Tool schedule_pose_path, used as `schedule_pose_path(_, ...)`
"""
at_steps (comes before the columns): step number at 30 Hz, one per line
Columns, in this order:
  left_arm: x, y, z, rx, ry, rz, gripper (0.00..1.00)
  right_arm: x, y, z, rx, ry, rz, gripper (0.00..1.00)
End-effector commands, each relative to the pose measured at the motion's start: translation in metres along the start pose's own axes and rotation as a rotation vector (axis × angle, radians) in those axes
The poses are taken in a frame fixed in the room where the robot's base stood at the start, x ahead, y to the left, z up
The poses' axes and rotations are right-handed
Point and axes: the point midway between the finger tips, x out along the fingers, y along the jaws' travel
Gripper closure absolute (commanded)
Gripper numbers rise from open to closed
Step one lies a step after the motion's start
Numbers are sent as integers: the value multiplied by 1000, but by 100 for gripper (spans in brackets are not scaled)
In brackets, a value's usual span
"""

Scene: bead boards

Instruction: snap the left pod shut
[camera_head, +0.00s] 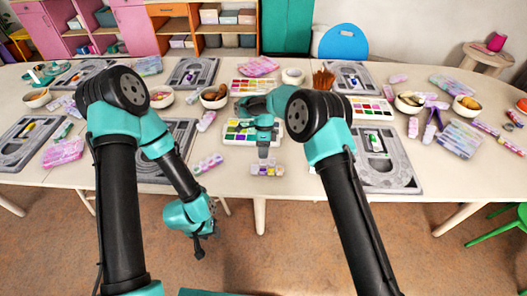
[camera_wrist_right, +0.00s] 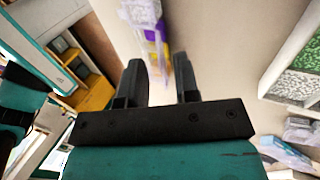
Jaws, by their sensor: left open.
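A small clear bead box (camera_head: 267,170) with purple and yellow compartments lies near the table's front edge. My right gripper (camera_head: 263,152) points down just behind and above the box in the head view. In the wrist view its fingers (camera_wrist_right: 161,88) are apart with nothing clearly held between them. My left gripper (camera_head: 199,248) is open and empty, hanging low in front of the table edge.
Paint-like palettes (camera_head: 252,132) lie behind the box. Grey bead boards (camera_head: 385,180) stand to either side. A pink and purple strip (camera_head: 208,164) lies to the left. Bowls (camera_head: 214,97) stand further back.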

Motion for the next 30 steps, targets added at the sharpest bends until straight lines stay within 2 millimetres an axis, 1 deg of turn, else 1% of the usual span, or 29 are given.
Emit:
schedule_pose_path(5, 0, 0, 0, 0, 0, 0, 57, 0, 0, 0, 0, 0, 0, 71)
schedule_pose_path(14, 0, 0, 0, 0, 0, 0, 57, 0, 0, 0, 0, 0, 0, 99)
schedule_pose_path(30, 0, 0, 0, 0, 0, 0, 57, -1, 2, 0, -1, 0, -21, 100)
